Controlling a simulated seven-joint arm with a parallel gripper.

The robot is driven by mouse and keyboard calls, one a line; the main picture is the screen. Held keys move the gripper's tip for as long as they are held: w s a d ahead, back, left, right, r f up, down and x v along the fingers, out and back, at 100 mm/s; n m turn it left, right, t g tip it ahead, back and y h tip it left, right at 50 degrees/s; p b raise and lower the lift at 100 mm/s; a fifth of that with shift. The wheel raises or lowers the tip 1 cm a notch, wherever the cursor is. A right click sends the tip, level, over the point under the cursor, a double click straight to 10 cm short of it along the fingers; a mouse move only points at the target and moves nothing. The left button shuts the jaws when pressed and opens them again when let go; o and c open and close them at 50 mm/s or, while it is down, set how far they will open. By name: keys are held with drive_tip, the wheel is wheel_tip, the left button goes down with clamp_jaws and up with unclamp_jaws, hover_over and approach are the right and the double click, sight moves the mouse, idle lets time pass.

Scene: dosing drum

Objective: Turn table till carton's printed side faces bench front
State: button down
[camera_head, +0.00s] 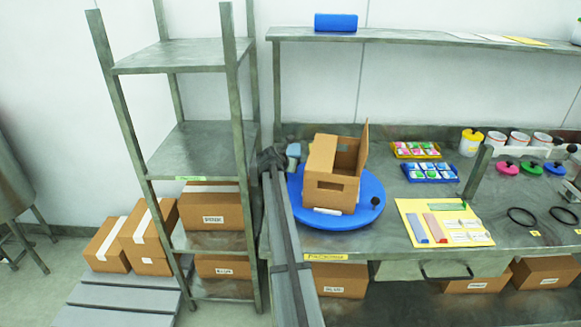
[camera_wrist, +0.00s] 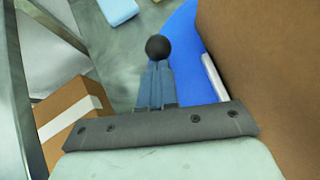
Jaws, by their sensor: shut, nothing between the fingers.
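A brown carton (camera_head: 328,178) stands on a round blue turntable (camera_head: 372,186) on the bench, with a flap upright at its right. The side towards the head camera has cutouts and shows no clear print. A white strip (camera_head: 327,211) lies at its foot. A black knob (camera_head: 376,201) sits at the turntable's right rim. In the wrist view, my gripper (camera_wrist: 156,68) is shut and empty, left of the carton (camera_wrist: 255,70). A black ball knob (camera_wrist: 157,47) shows right at its fingertips; contact is unclear. In the head view my arm hides the fingertips.
A metal rack (camera_head: 190,150) with cartons stands left of the bench. A light-blue item (camera_head: 293,150) lies behind my gripper. Right of the turntable are a yellow tray (camera_head: 416,150), a blue tray (camera_head: 430,173) and a yellow sheet (camera_head: 408,207). A shelf (camera_head: 420,37) runs above.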

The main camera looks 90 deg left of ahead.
sight(301, 168)
drive_tip(key=shift+w+a+m+t+h, duration=0.2)
drive_tip(key=shift+w+a+m+t, duration=0.15)
drive_tip(key=shift+a, duration=0.25)
drive_tip(key=shift+w+a+m+t+h, duration=0.15)
drive_tip(key=shift+a+m+t+h, duration=0.1)
drive_tip(key=shift+a+m, duration=0.25)
drive_tip(key=shift+w+a, duration=1.45)
drive_tip(key=shift+a, duration=0.15)
drive_tip(key=shift+w+a+m+t, duration=0.1)
drive_tip(key=shift+a+m+t, duration=0.15)
drive_tip(key=shift+a+t, duration=0.05)
drive_tip(key=shift+w+a+m+t+h, duration=0.55)
drive_tip(key=shift+w+m+t+h, duration=0.25)
drive_tip(key=shift+m, duration=0.4)
drive_tip(key=shift+w+a+m+t+h, duration=0.2)
drive_tip(key=shift+w+m+t+h, duration=0.1)
drive_tip(key=shift+w+m, duration=0.15)
drive_tip(key=shift+w+a+m+t+h, duration=0.15)
drive_tip(key=shift+w+m+t+h, duration=0.15)
drive_tip(key=shift+w, duration=0.2)
